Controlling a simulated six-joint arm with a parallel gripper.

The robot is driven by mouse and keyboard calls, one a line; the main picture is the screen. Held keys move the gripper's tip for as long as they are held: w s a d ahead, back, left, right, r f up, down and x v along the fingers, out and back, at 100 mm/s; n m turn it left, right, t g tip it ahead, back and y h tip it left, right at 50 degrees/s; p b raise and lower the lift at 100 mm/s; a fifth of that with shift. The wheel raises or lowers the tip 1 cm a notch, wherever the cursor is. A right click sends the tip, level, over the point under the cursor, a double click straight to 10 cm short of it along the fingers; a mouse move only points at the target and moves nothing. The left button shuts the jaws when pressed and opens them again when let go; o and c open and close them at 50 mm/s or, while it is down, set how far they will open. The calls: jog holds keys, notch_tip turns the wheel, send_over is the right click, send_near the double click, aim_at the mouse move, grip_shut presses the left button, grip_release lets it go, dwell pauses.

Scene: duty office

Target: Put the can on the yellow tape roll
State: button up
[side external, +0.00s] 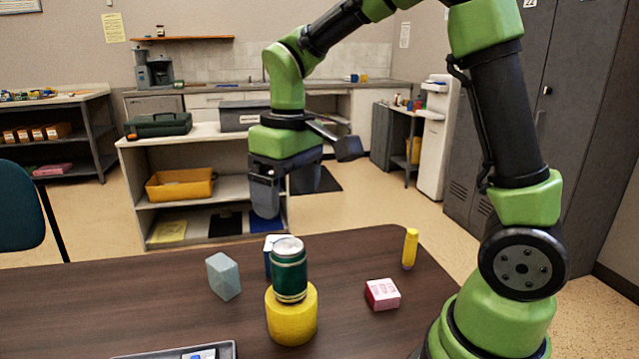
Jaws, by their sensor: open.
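The can (289,272) is dark green with a silver top and pale bands. It stands upright on top of the yellow tape roll (291,320), which sits on the dark wooden table near its front middle. My gripper (268,207) hangs above and slightly behind or left of the can in the side view, pointing down. Its jaws are open and empty, and it is apart from the can. The roll's hole is hidden under the can.
A grey-blue block (223,277) stands left of the can. A blue and white item (270,250) is partly hidden behind the can. A pink-red box (382,294) and an upright yellow cylinder (410,249) are to the right. A dark tray (225,349) is at the front edge.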

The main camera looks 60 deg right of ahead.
jog(key=s+a+r+m+t+y, duration=0.1)
jog(key=s+r+m+t, duration=0.1)
jog(key=s, duration=0.5)
jog(key=s+a+r+m+t, duration=0.1)
jog(key=s+a+r+t, duration=0.1)
jog(key=s+r+t, duration=0.2)
jog(key=s, duration=0.3)
jog(key=shift+r+m+t+y, duration=0.3)
jog(key=shift+m+t+y, duration=0.1)
